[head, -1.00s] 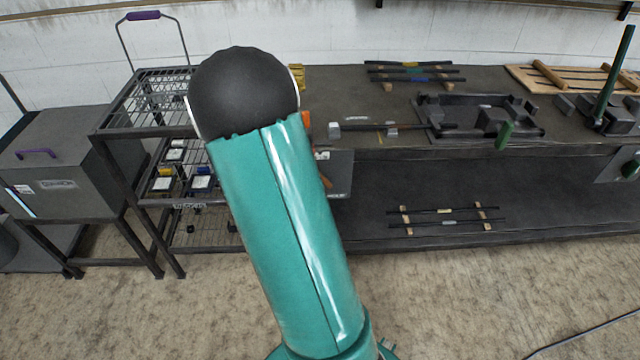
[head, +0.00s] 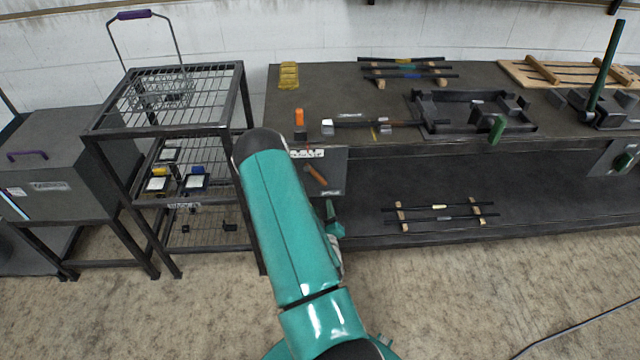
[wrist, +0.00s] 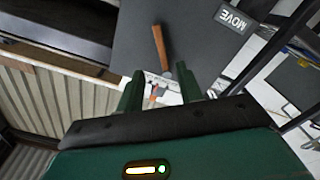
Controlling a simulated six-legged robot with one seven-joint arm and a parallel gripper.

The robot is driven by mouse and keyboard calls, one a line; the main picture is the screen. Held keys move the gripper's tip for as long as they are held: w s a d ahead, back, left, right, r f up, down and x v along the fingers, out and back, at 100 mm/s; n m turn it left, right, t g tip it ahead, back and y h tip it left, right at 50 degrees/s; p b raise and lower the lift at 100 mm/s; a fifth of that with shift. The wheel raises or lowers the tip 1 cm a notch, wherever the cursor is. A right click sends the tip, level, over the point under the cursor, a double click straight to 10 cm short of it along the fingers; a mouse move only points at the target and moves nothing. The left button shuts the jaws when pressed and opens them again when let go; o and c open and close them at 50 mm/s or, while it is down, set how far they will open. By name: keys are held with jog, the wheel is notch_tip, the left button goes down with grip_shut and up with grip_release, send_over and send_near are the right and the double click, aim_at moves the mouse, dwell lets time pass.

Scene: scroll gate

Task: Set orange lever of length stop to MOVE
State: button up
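An orange-brown lever (head: 316,174) is on a grey panel (head: 333,182) at the front of the bench, just right of my arm. In the wrist view the lever (wrist: 160,47) lies ahead of my gripper (wrist: 159,88), its small metal end nearest the fingers. My gripper's two green fingers are apart, and I see no contact with the lever. A MOVE label (wrist: 233,17) reads upside down at the panel's upper right in the wrist view. Another white label with small orange marks (wrist: 163,92) shows between the fingers. In the head view my arm mostly hides the gripper.
A bright orange upright piece (head: 299,117) stands on the bench (head: 350,88). A wire rack (head: 165,128) stands close left of my arm. Thin rods (head: 440,217) lie on the lower shelf. The floor in front right is mostly clear, with a cable.

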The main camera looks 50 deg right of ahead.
aim_at(320, 180)
jog(key=x, duration=1.2)
jog(key=shift+a, duration=0.1)
jog(key=shift+c, duration=0.3)
grip_shut()
